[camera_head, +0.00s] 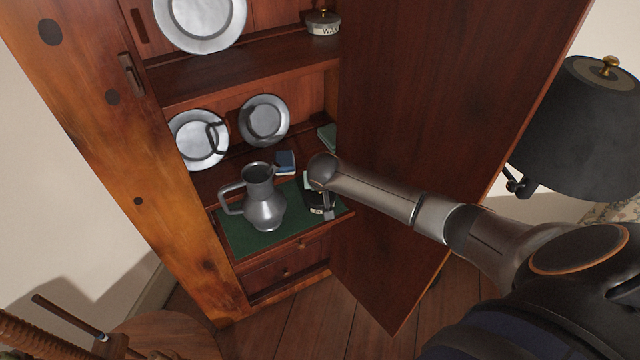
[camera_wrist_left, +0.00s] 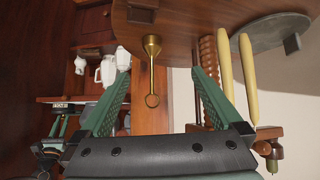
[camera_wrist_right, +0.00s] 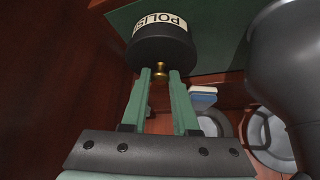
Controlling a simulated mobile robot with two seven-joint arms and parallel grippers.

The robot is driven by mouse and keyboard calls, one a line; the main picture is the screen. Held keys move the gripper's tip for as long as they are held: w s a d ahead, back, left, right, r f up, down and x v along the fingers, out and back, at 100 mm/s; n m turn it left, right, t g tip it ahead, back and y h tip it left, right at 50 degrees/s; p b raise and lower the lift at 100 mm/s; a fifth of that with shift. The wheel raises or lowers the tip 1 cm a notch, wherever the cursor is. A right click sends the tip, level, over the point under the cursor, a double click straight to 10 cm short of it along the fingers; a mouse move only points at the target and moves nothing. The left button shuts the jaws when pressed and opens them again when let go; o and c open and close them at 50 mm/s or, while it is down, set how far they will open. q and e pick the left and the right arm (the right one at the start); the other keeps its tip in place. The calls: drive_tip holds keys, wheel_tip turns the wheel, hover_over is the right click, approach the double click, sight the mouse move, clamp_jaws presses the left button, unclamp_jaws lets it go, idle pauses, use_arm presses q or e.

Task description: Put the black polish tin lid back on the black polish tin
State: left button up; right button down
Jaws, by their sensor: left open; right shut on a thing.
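The black polish tin (camera_head: 317,210) stands on the green mat at the right of the cupboard's lower shelf, partly hidden by my right arm. Its pale POLISH label (camera_wrist_right: 160,22) shows in the right wrist view. The black lid (camera_wrist_right: 162,50) with a small brass knob is at the tin's top; I cannot tell whether it is seated or just above. My right gripper (camera_wrist_right: 160,72) is shut on the knob. My left gripper (camera_wrist_left: 160,76) is open and empty in its wrist view, away from the tin; it is not seen in the head view.
A pewter jug (camera_head: 264,205) stands left of the tin on the green mat (camera_head: 240,240). A small blue box (camera_head: 285,161) and pewter plates (camera_head: 264,120) are behind. The open cupboard door (camera_head: 430,120) rises at the right. A WAX tin (camera_head: 323,24) sits on the upper shelf.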

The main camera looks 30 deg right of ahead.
drive_tip(key=shift+p, duration=0.6)
idle(1.1)
drive_tip(key=shift+f, duration=0.6)
idle(1.1)
drive_tip(key=shift+c, duration=0.6)
unclamp_jaws()
idle(0.3)
drive_tip(key=shift+r+p, duration=3.55)
drive_tip(key=shift+p, duration=0.55)
drive_tip(key=shift+s+f, duration=0.1)
